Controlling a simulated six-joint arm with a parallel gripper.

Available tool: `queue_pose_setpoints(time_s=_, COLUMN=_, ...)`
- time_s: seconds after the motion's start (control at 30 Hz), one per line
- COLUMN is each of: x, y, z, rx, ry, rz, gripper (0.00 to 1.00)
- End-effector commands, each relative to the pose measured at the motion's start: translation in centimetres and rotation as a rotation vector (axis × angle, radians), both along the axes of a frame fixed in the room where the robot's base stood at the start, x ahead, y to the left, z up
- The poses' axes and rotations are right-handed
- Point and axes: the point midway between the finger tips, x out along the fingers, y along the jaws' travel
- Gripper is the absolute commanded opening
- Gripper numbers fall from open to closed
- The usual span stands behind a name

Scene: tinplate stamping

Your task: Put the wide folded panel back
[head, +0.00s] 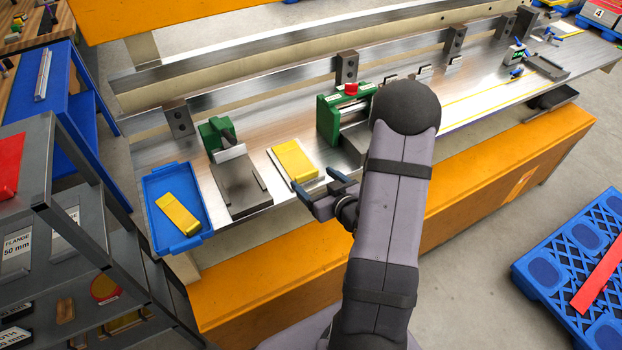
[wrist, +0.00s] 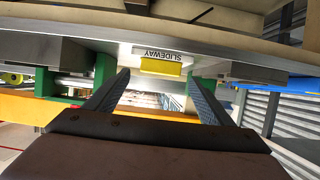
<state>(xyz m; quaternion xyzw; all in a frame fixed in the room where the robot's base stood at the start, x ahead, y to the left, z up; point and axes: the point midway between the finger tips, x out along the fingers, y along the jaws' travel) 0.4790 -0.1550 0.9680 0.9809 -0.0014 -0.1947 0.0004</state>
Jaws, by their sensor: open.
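A yellow panel (head: 295,160) lies on a pale plate on the metal bench, left of my gripper. It looks wider than the other yellow piece (head: 178,214), which lies in a blue tray (head: 154,188) at the bench's left end. I cannot make out the folds on either. My gripper (head: 320,184) is open and empty at the bench's front edge, just right of and nearer than the wider panel. In the wrist view, its fingers (wrist: 158,78) stand apart below a white SLIDEWAY label (wrist: 165,53) with a yellow patch (wrist: 160,68) under it.
A green clamp (head: 216,134) with a dark block stands between the tray and the wider panel. A green device with a red top (head: 338,112) stands behind my gripper. A grey shelf (head: 82,190) is at left. A blue pallet (head: 545,262) bearing a red strip (head: 598,282) is at right.

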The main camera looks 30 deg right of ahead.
Motion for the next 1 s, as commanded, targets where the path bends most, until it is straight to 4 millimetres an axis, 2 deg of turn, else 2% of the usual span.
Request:
queue_pose_setpoints(time_s=0.2, x=-3.6, y=-0.1, z=1.8, rx=0.003, ry=0.001, rz=-0.006, gripper=0.76)
queue_pose_setpoints(time_s=0.7, x=-7.0, y=0.0, z=3.1, rx=0.003, ry=0.003, rz=-0.002, gripper=0.76)
queue_pose_setpoints(time_s=1.0, x=-7.7, y=0.0, z=3.2, rx=0.001, ry=0.000, rz=0.000, gripper=0.76)
